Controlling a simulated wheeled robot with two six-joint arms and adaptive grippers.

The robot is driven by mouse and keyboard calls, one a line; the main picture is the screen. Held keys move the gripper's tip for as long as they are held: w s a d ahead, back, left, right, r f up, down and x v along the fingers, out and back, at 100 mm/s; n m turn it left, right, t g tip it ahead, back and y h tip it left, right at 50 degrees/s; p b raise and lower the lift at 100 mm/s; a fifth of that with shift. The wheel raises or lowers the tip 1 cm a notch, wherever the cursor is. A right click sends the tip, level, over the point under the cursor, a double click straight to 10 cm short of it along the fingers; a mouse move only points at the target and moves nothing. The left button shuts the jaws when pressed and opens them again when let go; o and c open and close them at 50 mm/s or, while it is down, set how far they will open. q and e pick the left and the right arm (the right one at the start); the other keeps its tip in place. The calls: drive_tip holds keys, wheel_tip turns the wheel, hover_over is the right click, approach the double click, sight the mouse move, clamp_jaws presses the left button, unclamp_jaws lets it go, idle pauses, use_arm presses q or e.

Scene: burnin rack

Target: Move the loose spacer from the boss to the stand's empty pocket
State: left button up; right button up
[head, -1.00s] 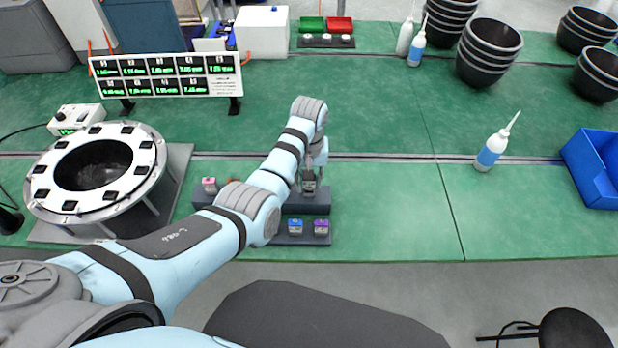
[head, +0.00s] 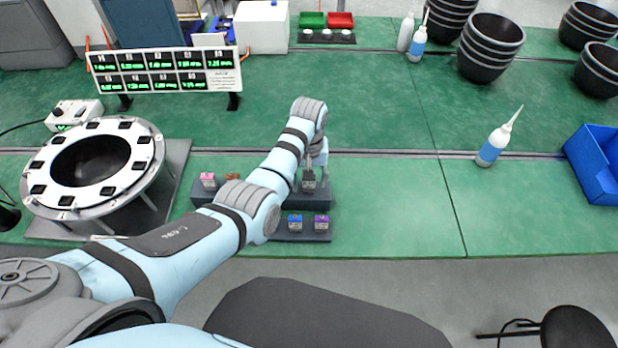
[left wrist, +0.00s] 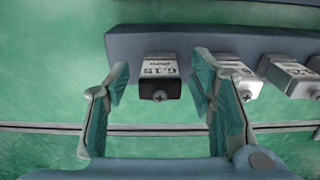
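A dark spacer (left wrist: 160,78) with a white label, seemingly reading 6.15, sits at one end of a grey stand (left wrist: 128,44) in the left wrist view. My left gripper (left wrist: 162,78) is open, with one finger on each side of this spacer and a visible gap at both sides. In the head view the left gripper (head: 312,170) is over the right end of the stand's back row, at the dark spacer (head: 309,186). Pink (head: 208,181) and brown (head: 232,177) spacers sit at its left; my arm hides the middle. I cannot make out the boss or an empty pocket.
Blue (head: 295,222) and purple (head: 321,222) spacers sit on a front block. A white ring fixture (head: 147,152) with black pads stands at left, a display panel (head: 163,70) behind. A bottle (head: 494,145) and blue bin (head: 598,170) are at right.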

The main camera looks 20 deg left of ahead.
use_arm(q)
drive_tip(key=shift+r, duration=0.1)
wheel_tip(320, 180, up, 7)
drive_tip(key=shift+r, duration=0.2)
drive_tip(key=shift+f, duration=0.15)
idle(0.6)
